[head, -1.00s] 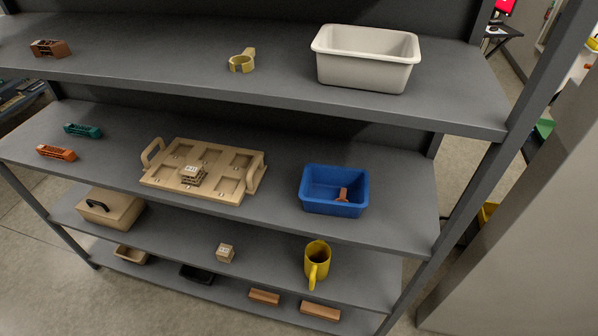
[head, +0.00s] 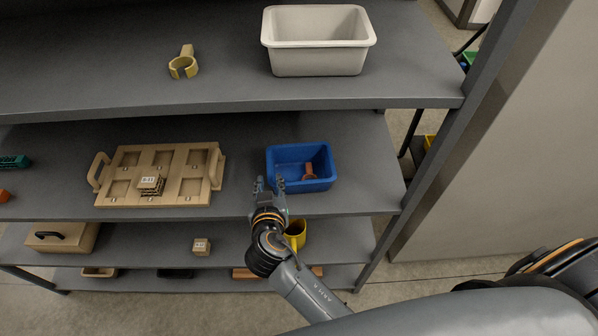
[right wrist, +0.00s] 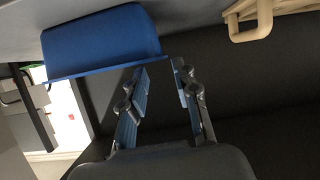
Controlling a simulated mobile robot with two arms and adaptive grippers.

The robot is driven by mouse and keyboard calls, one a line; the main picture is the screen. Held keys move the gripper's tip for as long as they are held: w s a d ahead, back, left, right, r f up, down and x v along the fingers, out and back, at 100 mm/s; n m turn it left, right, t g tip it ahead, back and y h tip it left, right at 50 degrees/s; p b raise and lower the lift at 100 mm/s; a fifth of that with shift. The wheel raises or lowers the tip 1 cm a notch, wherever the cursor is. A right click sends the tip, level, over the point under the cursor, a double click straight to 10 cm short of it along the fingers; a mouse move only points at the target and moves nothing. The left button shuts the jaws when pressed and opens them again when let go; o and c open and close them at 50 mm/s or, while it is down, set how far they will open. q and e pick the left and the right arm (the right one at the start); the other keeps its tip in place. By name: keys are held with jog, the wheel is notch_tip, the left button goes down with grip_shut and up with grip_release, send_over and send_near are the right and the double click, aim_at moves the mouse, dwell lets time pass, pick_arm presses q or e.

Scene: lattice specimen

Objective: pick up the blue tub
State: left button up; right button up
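The blue tub (head: 287,153) stands upright on the shelf's second level from the top, right of the wooden tray. A small reddish-brown piece (head: 309,171) lies inside it. My right gripper (head: 270,184) is at the tub's near left corner, with its fingers pointing towards the shelf. In the right wrist view the tub (right wrist: 100,42) is at the upper left, and the gripper (right wrist: 162,82) is open with nothing between its fingers. Its fingertips are close to the tub's rim; I cannot tell whether they touch. My left gripper is not in view.
The wooden tray (head: 127,186) holds a small lattice block (head: 149,184) left of the tub. A white bin (head: 318,61) and a yellow ring-shaped piece (head: 184,66) are on the level above. A yellow mug (head: 297,235) stands below, partly behind my arm. A shelf post (head: 428,160) is at the right.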

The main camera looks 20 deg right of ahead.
aim_at(271, 168)
jog(key=x, duration=0.2)
jog(key=shift+w+a+f, duration=0.1)
jog(key=shift+w+f, duration=0.05)
jog(key=shift+w, duration=0.1)
jog(key=shift+d+b+x, duration=0.15)
jog(key=shift+b+x, duration=0.2)
jog(key=shift+x, duration=1)
jog(key=shift+d+b+x, duration=0.15)
jog(key=shift+b+x, duration=0.15)
jog(key=shift+x, duration=1.05)
jog(key=shift+s+f, duration=0.1)
jog(key=shift+s, duration=0.1)
jog(key=shift+c, duration=0.2)
grip_shut()
